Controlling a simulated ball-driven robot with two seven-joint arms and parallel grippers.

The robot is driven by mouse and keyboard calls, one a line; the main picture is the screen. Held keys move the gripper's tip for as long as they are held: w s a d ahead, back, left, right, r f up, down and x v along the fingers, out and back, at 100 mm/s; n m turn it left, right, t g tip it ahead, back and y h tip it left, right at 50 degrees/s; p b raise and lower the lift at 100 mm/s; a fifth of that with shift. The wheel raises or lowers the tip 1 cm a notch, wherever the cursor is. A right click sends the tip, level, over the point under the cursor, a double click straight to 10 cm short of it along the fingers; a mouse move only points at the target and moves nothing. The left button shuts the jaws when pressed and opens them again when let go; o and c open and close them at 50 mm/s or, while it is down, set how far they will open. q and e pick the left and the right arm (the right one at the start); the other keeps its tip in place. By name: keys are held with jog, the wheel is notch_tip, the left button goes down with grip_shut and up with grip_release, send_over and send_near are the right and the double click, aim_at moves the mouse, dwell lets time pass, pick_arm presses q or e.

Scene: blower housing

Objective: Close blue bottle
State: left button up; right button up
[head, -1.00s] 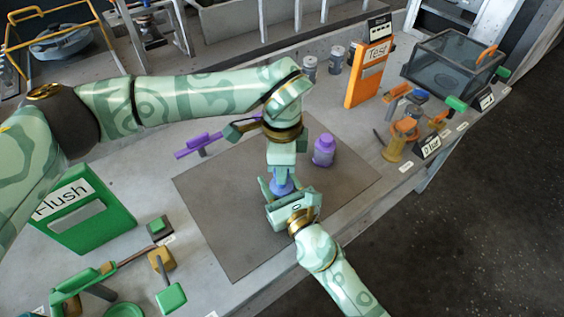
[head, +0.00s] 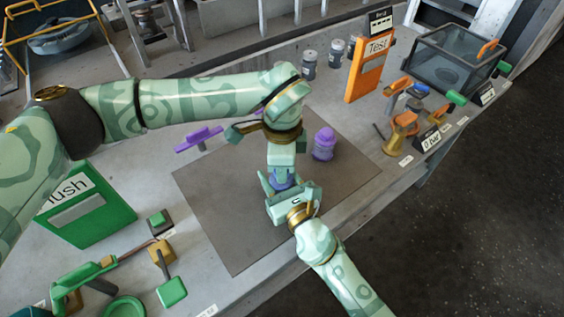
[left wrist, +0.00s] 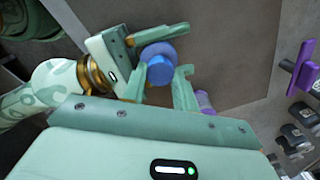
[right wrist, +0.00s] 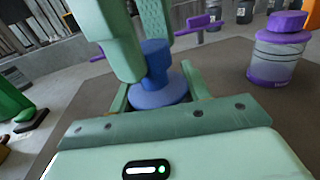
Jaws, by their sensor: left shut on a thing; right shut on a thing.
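The blue bottle (head: 284,183) is between my two grippers over the dark mat, mostly hidden in the head view. Its blue cap, a narrow knob on a wide round part, shows in the left wrist view (left wrist: 160,68) and right wrist view (right wrist: 155,62). My left gripper (head: 281,172) comes from above, its fingers shut on the cap's knob. My right gripper (head: 285,192) comes from the front, its fingers shut around the bottle from the side, below the left fingers. The lower body is hidden, so I cannot tell whether the cap is fully seated.
A purple bottle (head: 324,144) stands on the mat (head: 225,215) just right of the grippers. A purple tool (head: 199,139) lies behind left. A green Flush panel (head: 95,215) is left; an orange Test panel (head: 368,68) and orange tools (head: 402,130) are right.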

pick_arm(q)
jog(key=shift+f, duration=0.55)
